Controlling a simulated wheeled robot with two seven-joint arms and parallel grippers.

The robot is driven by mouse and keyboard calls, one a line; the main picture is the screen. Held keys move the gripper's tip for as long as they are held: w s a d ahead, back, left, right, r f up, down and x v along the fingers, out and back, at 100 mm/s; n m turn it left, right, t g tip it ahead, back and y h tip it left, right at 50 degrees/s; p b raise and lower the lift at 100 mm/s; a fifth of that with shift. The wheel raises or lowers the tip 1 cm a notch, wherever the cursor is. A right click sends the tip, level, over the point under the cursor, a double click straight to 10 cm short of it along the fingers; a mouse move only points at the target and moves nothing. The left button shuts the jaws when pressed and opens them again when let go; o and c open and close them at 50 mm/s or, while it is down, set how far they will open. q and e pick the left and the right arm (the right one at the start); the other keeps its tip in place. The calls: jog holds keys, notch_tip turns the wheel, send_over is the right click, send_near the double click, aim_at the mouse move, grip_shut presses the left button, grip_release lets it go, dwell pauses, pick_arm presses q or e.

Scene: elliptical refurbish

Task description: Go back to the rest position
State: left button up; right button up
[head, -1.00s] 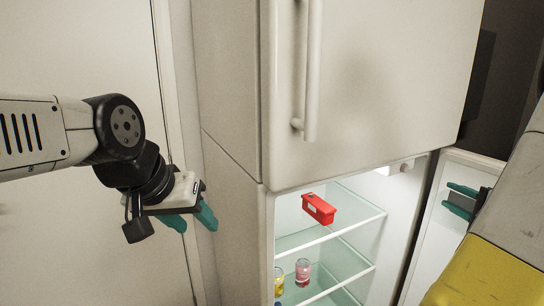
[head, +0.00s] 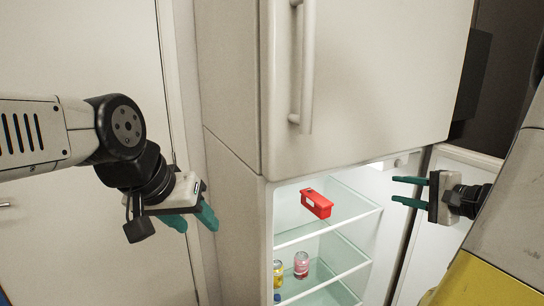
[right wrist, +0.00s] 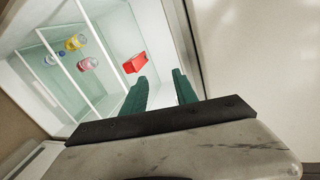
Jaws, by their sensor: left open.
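My left gripper (head: 197,219) is open and empty at the left, in front of the side of the fridge (head: 237,190). My right gripper (head: 397,191) is open and empty in front of the open lower compartment, near its right edge. Its two teal fingers stand apart in the right wrist view (right wrist: 162,82). A red box (head: 316,204) sits on the upper glass shelf inside the fridge and also shows in the right wrist view (right wrist: 135,63). Nothing is between the fingers of either gripper.
The upper fridge door (head: 390,70) is shut. The open lower door (head: 424,262) is at the right. A white room door (head: 80,60) is at the left.

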jog(key=s+a+n+g+y, duration=0.1)
jog(key=s+a+n+g, duration=0.2)
jog(key=a, duration=0.4)
jog(key=s+a+n+g+y, duration=0.1)
jog(key=s+a+n+g, duration=0.2)
jog(key=a, duration=0.5)
jog(key=s+a+r+n+h, duration=0.2)
jog(key=s+a+n+h, duration=0.1)
jog(key=s+n+h, duration=0.3)
jog(key=s+n, duration=0.2)
jog(key=s, duration=0.1)
jog(key=shift+g+h, duration=0.4)
